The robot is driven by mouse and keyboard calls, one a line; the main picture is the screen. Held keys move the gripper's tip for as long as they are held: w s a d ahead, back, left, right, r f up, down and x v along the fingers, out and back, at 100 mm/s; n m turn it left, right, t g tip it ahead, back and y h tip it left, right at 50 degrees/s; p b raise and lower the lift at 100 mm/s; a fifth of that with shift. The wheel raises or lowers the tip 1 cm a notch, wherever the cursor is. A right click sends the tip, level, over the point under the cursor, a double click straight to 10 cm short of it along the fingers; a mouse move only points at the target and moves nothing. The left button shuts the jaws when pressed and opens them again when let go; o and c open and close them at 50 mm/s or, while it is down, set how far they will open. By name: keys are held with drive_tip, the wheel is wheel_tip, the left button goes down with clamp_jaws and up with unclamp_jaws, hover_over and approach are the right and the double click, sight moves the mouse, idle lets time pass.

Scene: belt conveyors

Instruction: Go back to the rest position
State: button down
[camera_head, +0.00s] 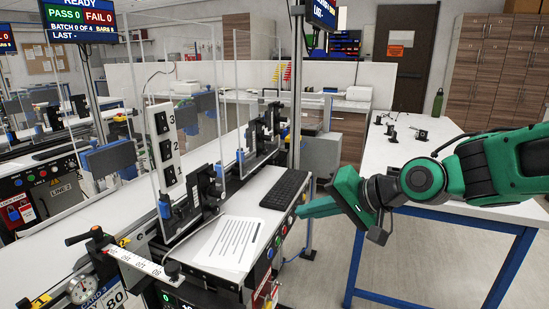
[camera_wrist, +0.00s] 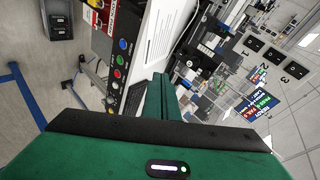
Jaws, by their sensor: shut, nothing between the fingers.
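My green gripper (camera_head: 318,208) is at the end of my green and dark arm, which reaches in from the right in the head view. Its fingers are shut and empty, pointing left toward the control buttons at the conveyor station's edge. Whether the fingertips touch anything there, I cannot tell. In the wrist view the shut fingers (camera_wrist: 161,98) show in the middle, pointing past the button panel (camera_wrist: 122,70).
A white conveyor station with a keyboard (camera_head: 285,189) and a paper sheet (camera_head: 233,242) lies left of my gripper. A white table (camera_head: 395,165) with small dark parts and blue legs stands below my arm. Grey floor shows between them.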

drive_tip(key=s+d+f+g+h, duration=0.1)
drive_tip(key=s+d+f+h, duration=0.25)
drive_tip(key=d, duration=0.65)
drive_tip(key=s+d+f+g+h, duration=0.1)
drive_tip(key=s+d+f+h, duration=0.25)
drive_tip(key=d, duration=0.75)
drive_tip(key=s+d+f+m+g+h, duration=0.1)
drive_tip(key=s+d+g, duration=0.1)
drive_tip(key=s+d, duration=0.4)
drive_tip(key=s+d+f+m+g, duration=0.2)
drive_tip(key=s+d, duration=0.5)
drive_tip(key=s, duration=0.5)
drive_tip(key=shift+s+g+h, duration=0.25)
drive_tip(key=shift+g+h, duration=0.15)
drive_tip(key=shift+g, duration=0.2)
drive_tip(key=shift+w, duration=0.15)
drive_tip(key=shift+w+f, duration=0.25)
drive_tip(key=shift+w, duration=0.25)
